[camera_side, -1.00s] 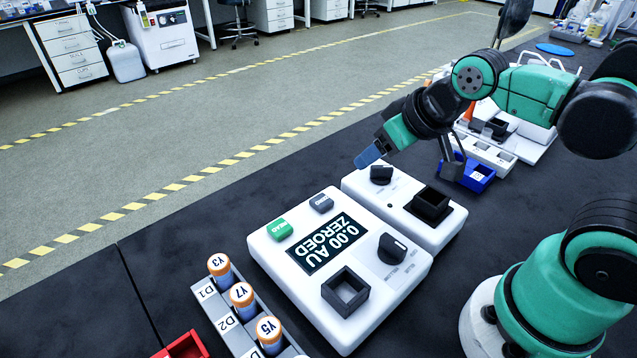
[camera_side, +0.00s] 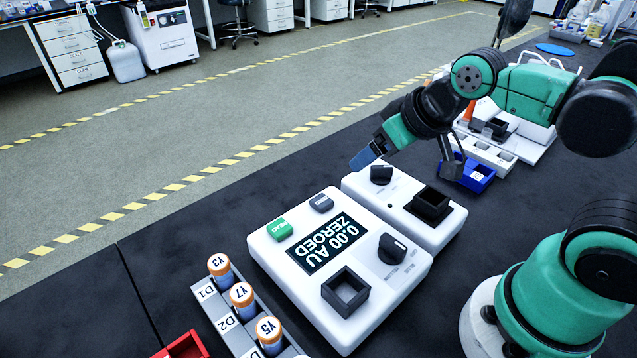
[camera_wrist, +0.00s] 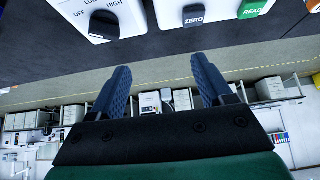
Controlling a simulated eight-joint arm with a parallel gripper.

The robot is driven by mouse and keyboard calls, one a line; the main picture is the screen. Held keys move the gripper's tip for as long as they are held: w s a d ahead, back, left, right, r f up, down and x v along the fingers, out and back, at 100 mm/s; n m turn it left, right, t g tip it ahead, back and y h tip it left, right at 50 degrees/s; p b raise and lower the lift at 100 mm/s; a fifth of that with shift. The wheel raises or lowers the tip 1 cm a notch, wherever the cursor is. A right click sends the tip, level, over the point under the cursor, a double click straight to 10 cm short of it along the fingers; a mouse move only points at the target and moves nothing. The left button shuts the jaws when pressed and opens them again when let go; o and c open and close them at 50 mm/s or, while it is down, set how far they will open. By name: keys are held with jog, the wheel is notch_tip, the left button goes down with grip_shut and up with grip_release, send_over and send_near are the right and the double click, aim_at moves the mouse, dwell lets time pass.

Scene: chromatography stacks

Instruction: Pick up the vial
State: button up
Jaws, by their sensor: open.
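Several vials with orange caps and blue bodies stand in a grey rack (camera_side: 232,327) at the lower left of the side view. The caps read Y3 on one vial (camera_side: 219,266), Y7 on another vial (camera_side: 241,296) and Y5 on a third vial (camera_side: 269,331). The rack labels D1 and D2 show. My gripper (camera_side: 368,156) is above the far edge of the white devices, away from the rack. In the wrist view my gripper (camera_wrist: 163,88) has its two blue fingers spread, with nothing between them.
A white photometer (camera_side: 285,250) with a screen reading 0.00 AU ZEROED stands beside the rack. A second white unit (camera_side: 395,220) with a knob and black socket adjoins it. A blue bin (camera_side: 482,178) lies behind, and a red tray (camera_side: 183,346) sits at the front edge.

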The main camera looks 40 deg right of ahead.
jog(key=w+a+r+n+g+y, duration=0.1)
jog(key=w+a+n+g, duration=0.3)
jog(key=a, duration=0.6)
jog(key=n+g, duration=0.1)
jog(key=g, duration=0.2)
send_over(218, 262)
jog(key=shift+h, duration=0.4)
jog(key=f, duration=0.5)
jog(key=shift+d+f, duration=0.15)
jog(key=shift+d, duration=0.05)
jog(key=shift+a+f, duration=0.2)
jog(key=shift+f, duration=2.75)
grip_shut()
